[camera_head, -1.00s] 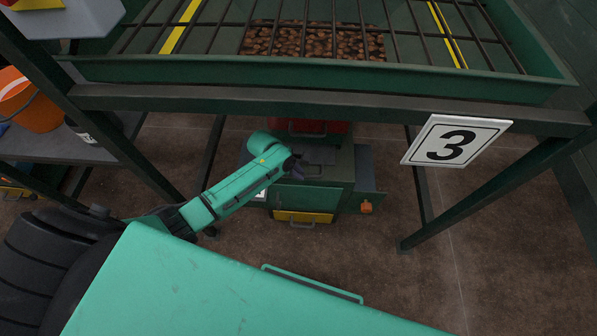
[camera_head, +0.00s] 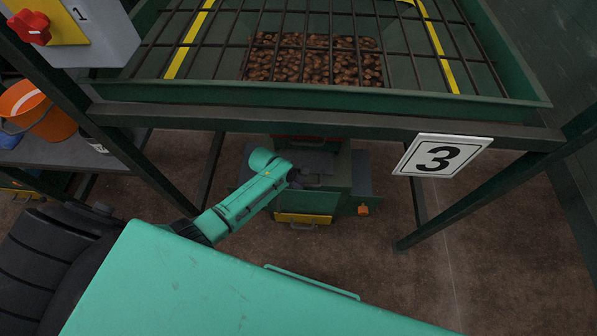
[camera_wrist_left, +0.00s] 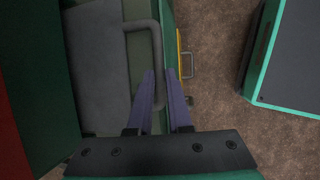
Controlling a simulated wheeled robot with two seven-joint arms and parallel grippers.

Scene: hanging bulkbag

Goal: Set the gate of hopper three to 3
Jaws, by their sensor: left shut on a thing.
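Hopper three is a green trough (camera_head: 470,100) with a barred top and brown lumps inside, marked by a white "3" sign (camera_head: 441,156). Under it stands a green gate box (camera_head: 312,197) with a grey plate (camera_head: 318,162) on top. My left gripper (camera_head: 296,179) reaches in from the left to this plate. In the left wrist view, its purple fingers (camera_wrist_left: 164,75) are shut on a grey U-shaped handle (camera_wrist_left: 141,24) beside the grey plate (camera_wrist_left: 95,65). The fingers hide part of the handle. My right gripper is out of view.
A yellow drawer (camera_head: 303,219) and an orange part (camera_head: 363,210) sit low on the box. Green frame legs (camera_head: 420,208) flank it. Left are a shelf (camera_head: 45,153), an orange bucket (camera_head: 38,110), and a panel marked "1" with a red knob (camera_head: 29,27). Brown floor is open at right.

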